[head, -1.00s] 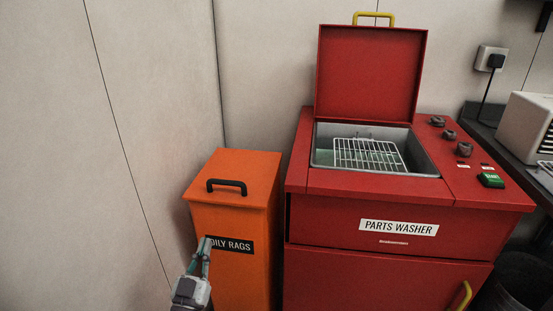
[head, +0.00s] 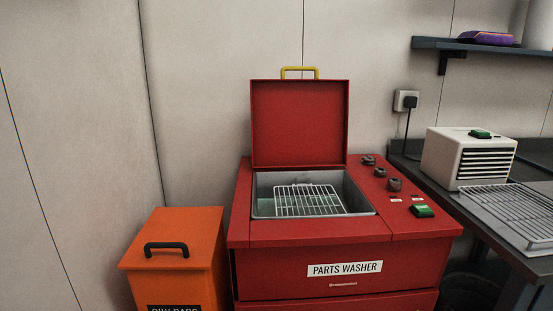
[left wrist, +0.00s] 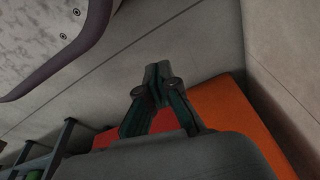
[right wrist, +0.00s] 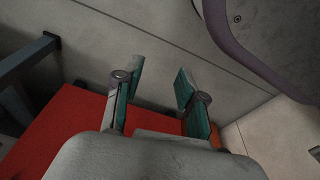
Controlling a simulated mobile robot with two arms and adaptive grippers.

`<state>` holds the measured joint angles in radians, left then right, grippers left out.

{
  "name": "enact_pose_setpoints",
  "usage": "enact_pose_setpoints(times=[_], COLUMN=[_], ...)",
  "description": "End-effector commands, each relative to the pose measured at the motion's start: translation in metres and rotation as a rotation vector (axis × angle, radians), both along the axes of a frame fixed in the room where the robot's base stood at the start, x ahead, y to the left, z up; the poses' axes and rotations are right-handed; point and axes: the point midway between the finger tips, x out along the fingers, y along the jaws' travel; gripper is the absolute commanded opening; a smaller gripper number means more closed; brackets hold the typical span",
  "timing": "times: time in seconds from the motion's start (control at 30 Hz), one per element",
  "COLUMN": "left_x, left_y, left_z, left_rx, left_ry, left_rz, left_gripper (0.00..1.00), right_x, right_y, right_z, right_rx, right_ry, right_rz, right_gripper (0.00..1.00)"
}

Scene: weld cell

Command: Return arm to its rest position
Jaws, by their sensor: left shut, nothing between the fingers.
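Neither gripper shows in the head view. In the left wrist view my left gripper (left wrist: 157,82) is shut, its fingertips together with nothing between them. The orange bin (left wrist: 238,118) lies behind its fingers, with a little red beside it. In the right wrist view my right gripper (right wrist: 158,82) is open and empty, its two fingers well apart. A red surface (right wrist: 65,125) lies beyond its fingers on the left. How far either gripper is from these surfaces I cannot tell.
The red parts washer (head: 310,242) stands with its lid (head: 299,123) up and a wire rack (head: 308,201) in its basin. The orange oily-rags bin (head: 195,227) is closed at its left. A bench (head: 470,215) with a white vented box (head: 458,160) is at the right.

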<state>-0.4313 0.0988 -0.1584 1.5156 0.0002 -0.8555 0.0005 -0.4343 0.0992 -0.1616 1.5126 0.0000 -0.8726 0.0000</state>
Motion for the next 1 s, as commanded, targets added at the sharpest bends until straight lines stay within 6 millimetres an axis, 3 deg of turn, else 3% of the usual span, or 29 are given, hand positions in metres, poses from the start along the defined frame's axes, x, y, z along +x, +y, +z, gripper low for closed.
enact_pose_setpoints(times=[0.03, 0.27, 0.63, 0.77, 1.0], left_x=[-0.015, -0.054, -0.152, -0.167, -0.168], left_y=[0.0, 0.007, 0.026, 0.029, 0.029], left_z=[-0.001, -0.005, 0.007, 0.007, 0.006], left_rx=[0.007, 0.01, 0.017, 0.019, 0.019], left_ry=[0.046, 0.069, 0.121, 0.125, 0.126], left_rz=[-0.007, -0.012, -0.025, -0.028, -0.028], left_gripper=[0.0, 0.0, 0.0, 0.0, 0.0], right_x=[-0.003, -0.046, -0.146, -0.161, -0.162], right_y=[-0.001, -0.007, -0.026, -0.029, -0.029], right_z=[0.003, -0.002, 0.01, 0.009, 0.009], right_rx=[-0.001, -0.006, -0.015, -0.016, -0.016], right_ry=[0.006, 0.043, 0.097, 0.103, 0.103], right_rz=[0.0, 0.008, 0.022, 0.024, 0.024], right_gripper=[0.4, 0.4, 0.4, 0.4, 0.4])
